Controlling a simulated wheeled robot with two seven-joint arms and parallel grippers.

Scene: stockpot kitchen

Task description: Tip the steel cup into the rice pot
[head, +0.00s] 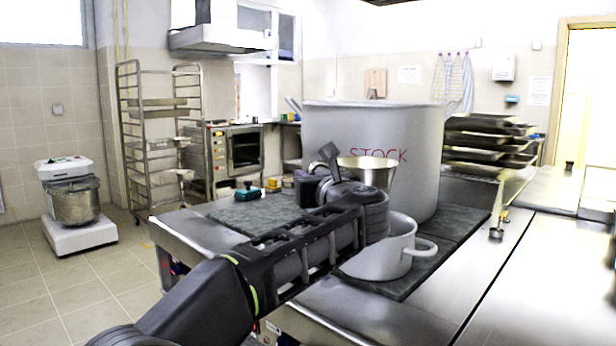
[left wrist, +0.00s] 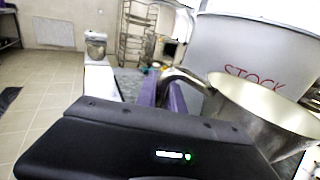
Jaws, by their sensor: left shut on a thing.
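The steel cup (head: 368,171) is held by my left gripper (head: 328,163) above the small grey rice pot (head: 392,262). The cup looks upright or nearly so, with its mouth facing up. In the left wrist view, the fingers of my left gripper (left wrist: 168,95) are shut on the handle of the steel cup (left wrist: 262,112). What is in the cup cannot be made out. The rice pot stands on a dark mat with its handle to the right. My wrist hides its left part, and its inside barely shows. My right gripper is not in view.
The large stockpot (head: 425,135), marked STOCK, stands right behind the cup and rice pot. A teal object (head: 248,193) sits on the dark mat (head: 262,212) at left. Stacked trays (head: 490,140) stand at right. The steel counter at front right (head: 560,260) is mostly clear.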

